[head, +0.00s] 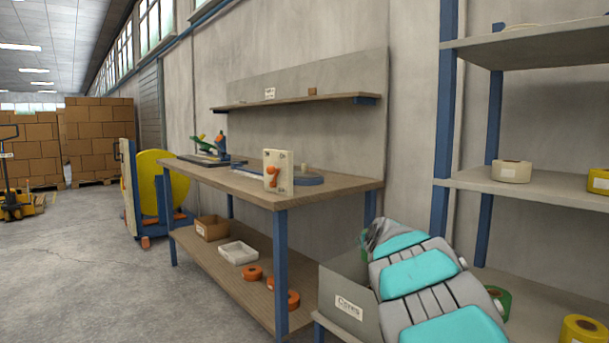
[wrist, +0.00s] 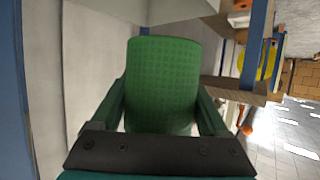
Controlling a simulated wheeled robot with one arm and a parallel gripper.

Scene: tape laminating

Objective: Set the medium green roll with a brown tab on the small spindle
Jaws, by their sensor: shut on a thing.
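A green roll (wrist: 163,70) fills the middle of the wrist view, with its textured side towards the camera. My gripper (wrist: 163,98) is shut on it, with one dark green finger on each side. No brown tab shows on the face in view. In the head view, my gripper is hidden behind my arm.
The wooden workbench (head: 345,186) carries a pale panel with an orange handle (head: 278,172). Orange rolls (head: 252,272) lie on its lower shelf. A grey bin labelled Cores (head: 345,290) stands in front. The right rack holds yellow rolls (head: 511,171). Floor at left is open.

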